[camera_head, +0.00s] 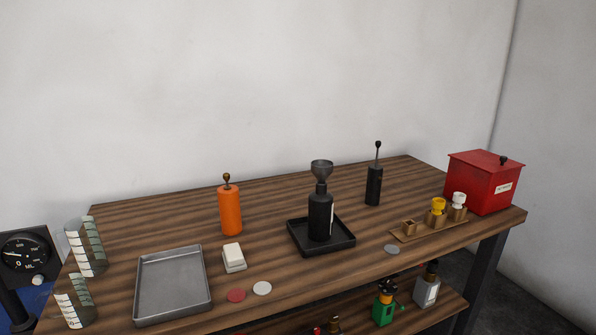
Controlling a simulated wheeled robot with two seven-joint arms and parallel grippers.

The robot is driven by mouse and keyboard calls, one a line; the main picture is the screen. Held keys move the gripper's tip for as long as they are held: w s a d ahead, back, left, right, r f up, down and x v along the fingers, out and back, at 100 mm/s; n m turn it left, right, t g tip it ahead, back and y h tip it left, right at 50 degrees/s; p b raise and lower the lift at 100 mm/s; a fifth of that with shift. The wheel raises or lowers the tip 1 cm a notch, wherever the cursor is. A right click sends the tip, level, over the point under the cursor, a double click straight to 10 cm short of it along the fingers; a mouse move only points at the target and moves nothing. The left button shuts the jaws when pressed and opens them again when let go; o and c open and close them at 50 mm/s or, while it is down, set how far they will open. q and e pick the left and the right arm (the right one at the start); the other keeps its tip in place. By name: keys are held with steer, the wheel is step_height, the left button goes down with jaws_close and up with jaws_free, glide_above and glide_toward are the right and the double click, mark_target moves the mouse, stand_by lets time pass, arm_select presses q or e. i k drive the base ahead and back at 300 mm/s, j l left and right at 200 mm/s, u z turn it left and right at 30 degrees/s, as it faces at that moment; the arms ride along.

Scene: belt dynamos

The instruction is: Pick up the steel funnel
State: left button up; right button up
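The steel funnel (321,170) is a grey cone with its wide mouth up. It sits upright in the neck of a black bottle (320,217) that has a pale label on its right side. The bottle stands in a shallow black tray (344,245) near the middle of the wooden table. The funnel's spout is hidden inside the bottle's neck. Neither of my grippers shows in the head view.
An orange cylinder (230,211) stands left of the bottle, a black one (374,186) right. A metal tray (174,284), white block (233,257) and clear striped containers (86,247) are at left. A red box (484,182) and wooden holder (431,232) are at right.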

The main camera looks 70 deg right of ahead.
mark_target(322, 169)
steer(key=z, duration=2.35)
